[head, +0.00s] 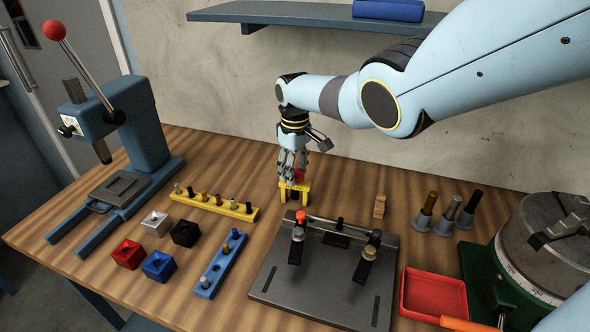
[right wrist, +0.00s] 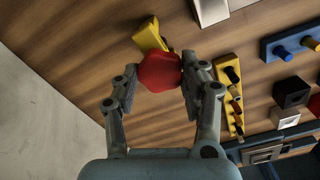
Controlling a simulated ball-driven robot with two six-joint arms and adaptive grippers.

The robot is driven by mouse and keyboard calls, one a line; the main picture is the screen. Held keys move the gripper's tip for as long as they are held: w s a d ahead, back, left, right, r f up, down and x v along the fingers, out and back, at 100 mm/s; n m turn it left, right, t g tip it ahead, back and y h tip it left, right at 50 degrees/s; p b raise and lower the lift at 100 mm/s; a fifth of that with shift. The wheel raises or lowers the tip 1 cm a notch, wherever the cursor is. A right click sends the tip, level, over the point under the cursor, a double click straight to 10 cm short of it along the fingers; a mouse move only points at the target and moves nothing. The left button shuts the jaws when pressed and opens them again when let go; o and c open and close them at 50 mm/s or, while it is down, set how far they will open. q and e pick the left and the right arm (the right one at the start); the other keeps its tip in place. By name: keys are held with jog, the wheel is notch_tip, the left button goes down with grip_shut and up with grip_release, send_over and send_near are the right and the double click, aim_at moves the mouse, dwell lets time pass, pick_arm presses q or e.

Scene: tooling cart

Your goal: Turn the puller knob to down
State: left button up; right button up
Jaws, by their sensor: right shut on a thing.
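The puller (head: 296,191) is a small yellow frame standing on the wooden bench near the middle of the head view. Its red knob (head: 299,175) is on top, partly hidden by my fingers. My right gripper (head: 292,166) reaches down from above and is shut on the knob. In the right wrist view the faceted red knob (right wrist: 160,72) sits between the two fingers, with part of the yellow puller frame (right wrist: 149,36) behind it. The knob's turned position cannot be read. My left gripper is not in view.
A grey fixture plate (head: 325,290) with clamps lies in front of the puller. A yellow rail (head: 214,203) and a blue rail (head: 219,266) hold pegs to the left. A blue press (head: 140,125) stands far left.

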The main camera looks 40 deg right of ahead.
jog(key=shift+n, duration=2.2)
dwell(0.9)
jog(key=shift+n+b, duration=0.3)
jog(key=shift+n, duration=1.9)
dwell(2.7)
